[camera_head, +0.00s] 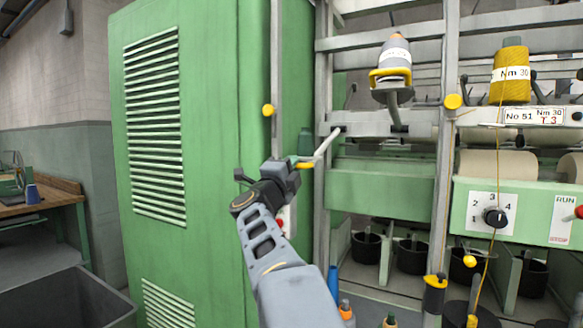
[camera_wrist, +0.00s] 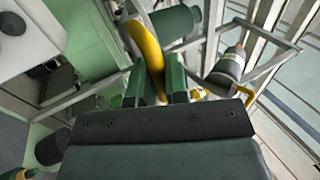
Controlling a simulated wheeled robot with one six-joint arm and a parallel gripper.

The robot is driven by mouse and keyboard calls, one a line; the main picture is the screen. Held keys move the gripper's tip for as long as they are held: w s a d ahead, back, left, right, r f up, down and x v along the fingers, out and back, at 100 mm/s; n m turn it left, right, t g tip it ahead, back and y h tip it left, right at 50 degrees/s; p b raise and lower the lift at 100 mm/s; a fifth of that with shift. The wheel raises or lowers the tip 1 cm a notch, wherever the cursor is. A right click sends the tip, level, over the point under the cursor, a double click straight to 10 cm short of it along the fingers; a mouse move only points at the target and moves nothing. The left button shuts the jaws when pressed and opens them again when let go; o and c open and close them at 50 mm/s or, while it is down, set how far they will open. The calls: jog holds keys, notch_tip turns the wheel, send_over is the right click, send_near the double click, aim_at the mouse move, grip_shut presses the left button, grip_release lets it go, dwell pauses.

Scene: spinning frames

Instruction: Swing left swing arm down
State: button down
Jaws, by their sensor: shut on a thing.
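The left swing arm (camera_head: 327,143) is a pale grey rod. It runs from a dark pivot on the machine's left frame down and left to a yellow handle (camera_head: 304,165). My gripper (camera_head: 298,162) is at the handle end, in front of the green cabinet's right edge. In the wrist view, the yellow handle (camera_wrist: 147,48) passes between the two green fingers of my gripper (camera_wrist: 156,82), which are shut on it. Part of the handle is hidden by the fingers.
A grey cone with a yellow ring (camera_head: 393,62) sits on a holder right of the swing arm. A yellow cone (camera_head: 511,72) stands farther right. The tall green cabinet (camera_head: 215,160) is close on the left. Dark pots (camera_head: 411,256) stand below the machine.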

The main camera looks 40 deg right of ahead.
jog(key=c, duration=1.1)
grip_release()
jog(key=shift+c, duration=0.2)
jog(key=b+v, duration=0.2)
jog(key=v, duration=1.1)
jog(key=shift+a+f, duration=0.15)
jog(key=shift+a, duration=0.15)
jog(key=shift+s, duration=0.1)
